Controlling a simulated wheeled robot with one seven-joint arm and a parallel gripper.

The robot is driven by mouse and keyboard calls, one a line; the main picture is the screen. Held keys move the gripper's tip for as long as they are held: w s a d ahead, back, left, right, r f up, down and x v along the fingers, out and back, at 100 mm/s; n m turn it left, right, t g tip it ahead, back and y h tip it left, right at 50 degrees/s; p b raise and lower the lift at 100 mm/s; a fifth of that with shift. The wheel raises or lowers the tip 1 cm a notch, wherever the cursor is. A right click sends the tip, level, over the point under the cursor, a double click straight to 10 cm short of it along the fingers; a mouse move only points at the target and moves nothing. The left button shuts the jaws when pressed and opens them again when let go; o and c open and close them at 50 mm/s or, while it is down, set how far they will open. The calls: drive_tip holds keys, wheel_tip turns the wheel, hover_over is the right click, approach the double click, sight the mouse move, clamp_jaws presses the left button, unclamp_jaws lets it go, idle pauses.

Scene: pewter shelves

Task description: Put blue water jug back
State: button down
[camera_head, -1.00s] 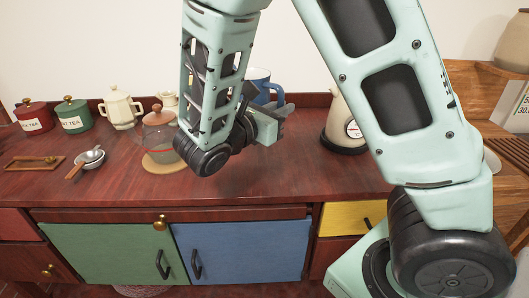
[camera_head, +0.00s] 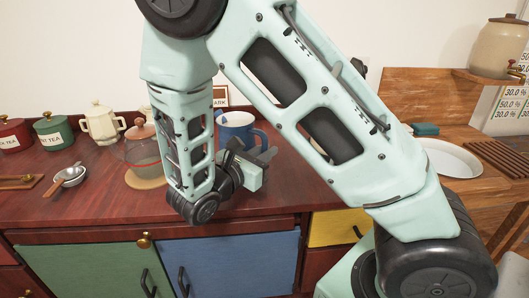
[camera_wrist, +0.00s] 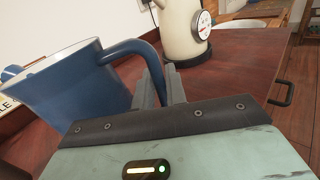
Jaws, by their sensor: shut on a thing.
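The blue water jug (camera_head: 238,128) is on or just above the dark red wooden counter, partly hidden behind my arm in the head view. In the wrist view the jug (camera_wrist: 66,92) fills the left side, and its curved handle (camera_wrist: 137,52) runs into my gripper. My gripper (camera_wrist: 160,88) is shut on the handle, its grey fingers on either side. In the head view my gripper (camera_head: 262,160) is at the jug's right side. I cannot tell whether the jug's base touches the counter.
A cream kettle with a dial (camera_wrist: 184,30) stands beyond the gripper. A glass teapot (camera_head: 141,148) on a round mat stands left of my arm. A cream lidded pot (camera_head: 101,124) and green tea canister (camera_head: 50,132) stand farther left. A white basin (camera_head: 447,158) is at right.

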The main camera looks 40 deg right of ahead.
drive_tip(key=c, duration=1.8)
unclamp_jaws()
drive_tip(key=shift+f, duration=0.15)
drive_tip(key=shift+c, duration=0.2)
drive_tip(key=o, duration=0.4)
